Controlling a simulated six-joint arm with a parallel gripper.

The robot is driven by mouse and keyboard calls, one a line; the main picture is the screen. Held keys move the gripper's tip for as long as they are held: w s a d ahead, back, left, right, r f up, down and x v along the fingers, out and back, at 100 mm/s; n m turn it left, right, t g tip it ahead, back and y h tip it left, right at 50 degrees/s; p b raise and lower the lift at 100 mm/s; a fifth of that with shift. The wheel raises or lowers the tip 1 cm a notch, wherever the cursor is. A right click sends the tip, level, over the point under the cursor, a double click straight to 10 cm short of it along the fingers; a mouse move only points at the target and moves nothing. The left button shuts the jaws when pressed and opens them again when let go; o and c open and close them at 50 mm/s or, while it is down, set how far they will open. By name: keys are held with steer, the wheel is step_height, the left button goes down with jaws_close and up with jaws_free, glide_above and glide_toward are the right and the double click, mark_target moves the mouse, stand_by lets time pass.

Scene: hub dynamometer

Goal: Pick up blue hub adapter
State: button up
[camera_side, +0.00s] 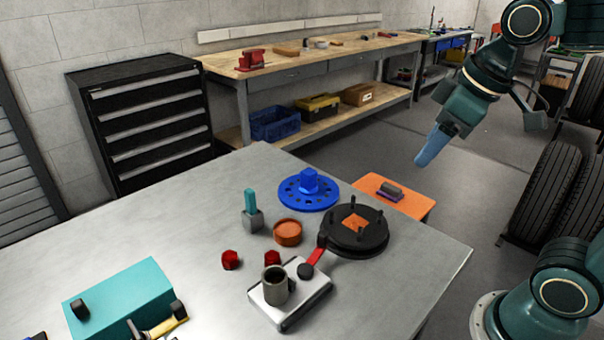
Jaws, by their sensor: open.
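The blue hub adapter (308,190) is a round, flat disc with holes around its rim and a raised blue block in its middle. It lies flat on the grey metal table (150,230), near the table's far edge. My gripper (432,148) is up and to the right of the adapter, apart from it and beyond the table's edge. The gripper points down and to the left. It is open with nothing seen in it, though the gap between its fingers is hard to make out from this side.
A black round fixture (352,236) with upright pins and a red lever stands right beside the adapter. A teal-topped post (251,210) and an orange cup (287,232) are close in front. The table's left middle is clear.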

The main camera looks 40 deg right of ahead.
steer(key=w+d+r+n+g, duration=0.15)
steer(key=w+n, duration=0.25)
steer(key=w, duration=0.6)
steer(key=n+g, duration=0.3)
steer(key=n, duration=0.8)
glide_above(309, 171)
step_height(309, 171, down, 15)
steer(key=shift+w, duration=0.1)
steer(key=shift+a+f, duration=0.1)
steer(key=shift+f, duration=4.15)
steer(key=shift+f, duration=2.65)
